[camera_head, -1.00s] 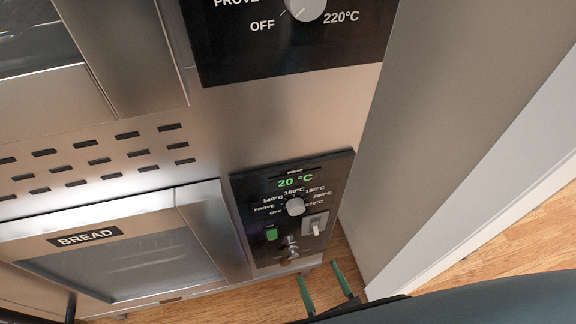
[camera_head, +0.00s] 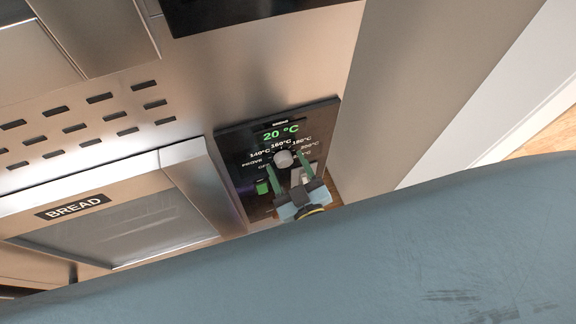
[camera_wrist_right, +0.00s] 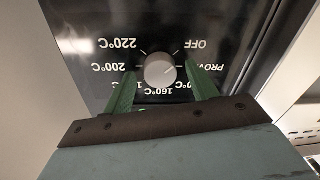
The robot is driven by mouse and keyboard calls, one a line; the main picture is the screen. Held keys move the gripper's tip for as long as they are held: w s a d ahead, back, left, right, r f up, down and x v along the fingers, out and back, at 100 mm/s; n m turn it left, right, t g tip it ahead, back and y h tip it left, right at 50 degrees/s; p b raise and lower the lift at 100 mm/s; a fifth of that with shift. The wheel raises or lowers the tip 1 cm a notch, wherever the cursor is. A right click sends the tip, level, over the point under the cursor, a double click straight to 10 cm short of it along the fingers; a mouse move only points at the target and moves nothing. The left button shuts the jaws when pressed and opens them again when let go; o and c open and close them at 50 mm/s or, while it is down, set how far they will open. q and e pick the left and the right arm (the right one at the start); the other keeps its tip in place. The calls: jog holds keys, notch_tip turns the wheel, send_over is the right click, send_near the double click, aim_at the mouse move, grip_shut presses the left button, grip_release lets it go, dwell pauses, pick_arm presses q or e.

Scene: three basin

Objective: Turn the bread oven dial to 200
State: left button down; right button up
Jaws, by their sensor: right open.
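The bread oven's dial (camera_head: 284,158) is a pale round knob on a black control panel (camera_head: 232,150) right of the door labelled BREAD. Its display (camera_head: 281,131) reads a green 20 °C. The right wrist view shows the dial (camera_wrist_right: 160,70) upside down among the labels OFF, PROVE, 160°C, 200°C and 220°C; its exact pointer direction is hard to tell. My right gripper (camera_head: 287,163) is open, its green fingers on either side of the dial. In the right wrist view my right gripper (camera_wrist_right: 160,72) shows small gaps beside the dial. My left gripper is not in view.
The BREAD oven door (camera_head: 195,170) is closed. A grey wall panel (camera_head: 425,75) stands close on the right. My blue-grey right arm covers the lower part of the head view.

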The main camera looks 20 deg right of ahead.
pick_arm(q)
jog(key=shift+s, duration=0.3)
pick_arm(e)
jog(key=shift+w, duration=0.15)
jog(key=shift+c, duration=0.4)
jog(key=c, duration=0.9)
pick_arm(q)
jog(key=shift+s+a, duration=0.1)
